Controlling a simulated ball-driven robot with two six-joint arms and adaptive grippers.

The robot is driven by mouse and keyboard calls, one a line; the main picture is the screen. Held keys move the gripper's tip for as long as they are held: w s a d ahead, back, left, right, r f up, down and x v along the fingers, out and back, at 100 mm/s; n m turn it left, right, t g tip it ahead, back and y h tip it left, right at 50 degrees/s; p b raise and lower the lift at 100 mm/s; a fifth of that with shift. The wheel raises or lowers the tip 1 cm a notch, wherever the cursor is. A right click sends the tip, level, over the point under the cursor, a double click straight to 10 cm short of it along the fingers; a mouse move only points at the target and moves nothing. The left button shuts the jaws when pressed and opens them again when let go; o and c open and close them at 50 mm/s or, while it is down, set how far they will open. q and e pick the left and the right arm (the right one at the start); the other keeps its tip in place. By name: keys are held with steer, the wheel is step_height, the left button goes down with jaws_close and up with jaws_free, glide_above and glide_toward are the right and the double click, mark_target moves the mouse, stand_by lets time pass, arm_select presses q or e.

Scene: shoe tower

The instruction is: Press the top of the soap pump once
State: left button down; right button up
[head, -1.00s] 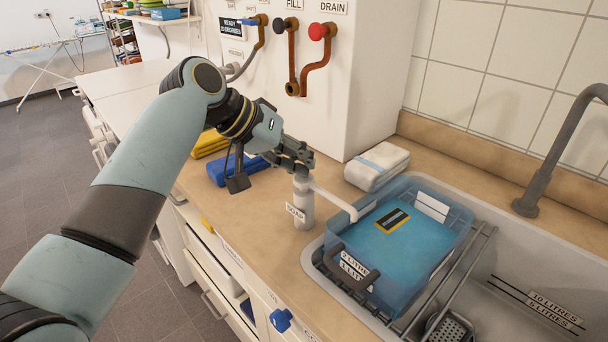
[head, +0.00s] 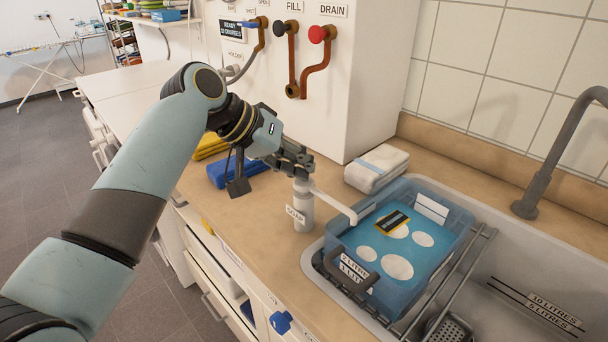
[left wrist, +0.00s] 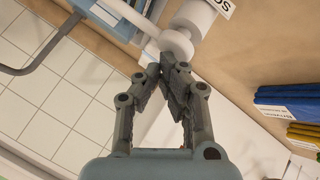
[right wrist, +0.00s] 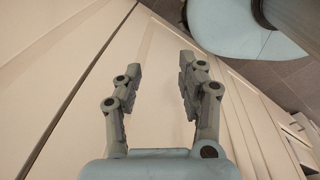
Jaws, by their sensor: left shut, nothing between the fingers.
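The soap pump (head: 302,207) is a white-grey bottle labelled SOAP, upright on the counter at the sink's left edge. Its long white spout reaches right over the blue tub (head: 338,261). My left gripper (head: 304,164) is shut and empty, its fingertips right at the pump's top, partly covering it. In the left wrist view the fingertips (left wrist: 171,60) are at the round pump head (left wrist: 178,43); whether they touch it I cannot tell. The tub holds blue liquid with several white round patches on it. My right gripper (right wrist: 158,68) is open and empty, away from the pump.
A folded white cloth (head: 378,166) lies behind the tub. Blue cloths (head: 235,171) and yellow cloths (head: 210,145) lie left of the pump. The grey tap (head: 550,160) stands at the right. The tub sits in the sink, by a wire rack (head: 455,275).

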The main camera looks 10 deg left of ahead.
arm_select(q)
steer(key=shift+r+p, duration=0.95)
steer(key=shift+r, duration=0.05)
step_height(320, 180, up, 5)
steer(key=p, duration=0.5)
stand_by(0.3)
